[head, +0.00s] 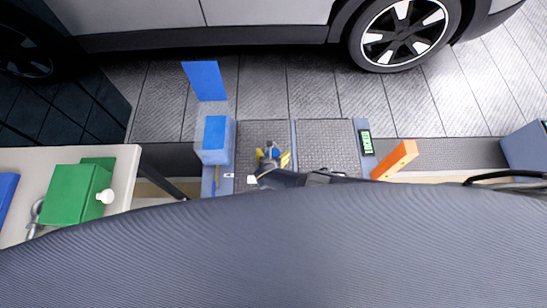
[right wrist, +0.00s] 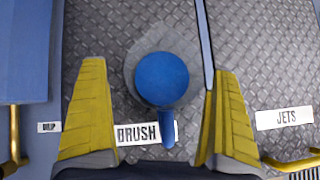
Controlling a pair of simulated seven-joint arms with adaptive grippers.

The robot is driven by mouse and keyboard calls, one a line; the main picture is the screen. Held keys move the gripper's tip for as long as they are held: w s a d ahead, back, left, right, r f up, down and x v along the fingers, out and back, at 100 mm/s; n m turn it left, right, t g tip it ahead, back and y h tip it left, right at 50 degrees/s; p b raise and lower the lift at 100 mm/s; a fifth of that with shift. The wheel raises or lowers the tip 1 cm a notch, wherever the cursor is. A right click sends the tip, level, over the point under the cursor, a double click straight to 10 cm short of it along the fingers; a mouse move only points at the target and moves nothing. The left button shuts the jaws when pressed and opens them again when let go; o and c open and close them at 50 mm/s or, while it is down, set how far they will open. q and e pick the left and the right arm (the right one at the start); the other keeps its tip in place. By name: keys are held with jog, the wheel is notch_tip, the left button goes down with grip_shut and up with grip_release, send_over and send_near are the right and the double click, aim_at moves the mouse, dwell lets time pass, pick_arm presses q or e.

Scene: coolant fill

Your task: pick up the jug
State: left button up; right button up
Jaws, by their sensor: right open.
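A green block-shaped container (head: 75,194) with a white knob or cap on its right side stands on the pale bench at the left in the head view. A grey curved piece shows at its left. It looks like the jug, though I cannot be sure. My right gripper (head: 271,157) is far to its right, over the grey textured panel. Its yellow fingers are open in the right wrist view (right wrist: 160,72). A blue round-topped part (right wrist: 162,78) with a short blue stem lies between them, above the BRUSH label. I cannot tell whether they touch it. My left gripper is not in view.
The pale bench (head: 122,172) has a blue item (head: 7,190) at its left edge. An orange block (head: 395,159) and a green display (head: 366,142) are right of the panel. A car (head: 250,14) stands behind.

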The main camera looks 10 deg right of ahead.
jog(key=shift+w+d, duration=0.2)
jog(key=shift+w, duration=0.1)
jog(key=shift+c, duration=0.6)
jog(key=shift+w, duration=0.1)
jog(key=c, duration=1.6)
